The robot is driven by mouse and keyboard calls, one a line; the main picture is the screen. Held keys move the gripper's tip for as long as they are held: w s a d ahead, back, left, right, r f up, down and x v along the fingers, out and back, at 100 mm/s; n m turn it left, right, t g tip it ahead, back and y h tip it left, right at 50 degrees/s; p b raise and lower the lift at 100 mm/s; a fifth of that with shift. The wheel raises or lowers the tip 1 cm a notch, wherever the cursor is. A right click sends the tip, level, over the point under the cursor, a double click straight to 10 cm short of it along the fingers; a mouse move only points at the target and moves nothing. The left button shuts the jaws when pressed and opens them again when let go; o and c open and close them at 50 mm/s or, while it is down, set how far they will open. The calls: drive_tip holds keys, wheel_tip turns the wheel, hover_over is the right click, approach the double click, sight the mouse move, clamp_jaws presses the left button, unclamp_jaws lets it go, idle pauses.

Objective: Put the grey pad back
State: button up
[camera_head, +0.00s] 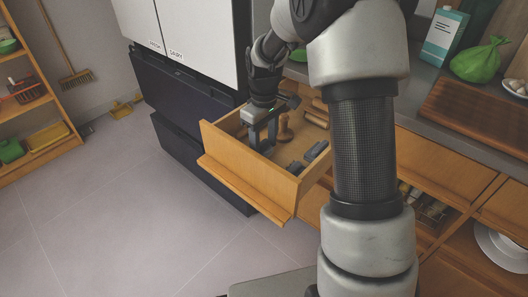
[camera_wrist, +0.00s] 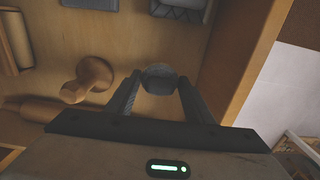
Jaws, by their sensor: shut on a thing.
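My gripper (camera_head: 263,140) reaches down into the open wooden drawer (camera_head: 245,183). In the wrist view my gripper (camera_wrist: 160,82) has its two fingers on either side of a small grey, rounded thing, which I take to be the grey pad (camera_wrist: 160,77), and is shut on it. The pad is at the fingertips, over the drawer's wooden floor. I cannot tell whether it touches the floor. In the head view the fingers largely hide it.
Other dark grey blocks (camera_wrist: 181,9) lie in the drawer, along with a turned wooden piece (camera_wrist: 88,80) and wooden rollers. The drawer's side wall (camera_wrist: 245,65) is close to the right finger. The floor (camera_head: 130,215) in front is clear. A counter with a cutting board (camera_head: 475,115) stands at right.

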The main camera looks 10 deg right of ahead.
drive_tip(key=shift+f, duration=1.1)
drive_tip(key=shift+f, duration=0.25)
drive_tip(key=o, duration=0.9)
drive_tip(key=shift+r, duration=0.1)
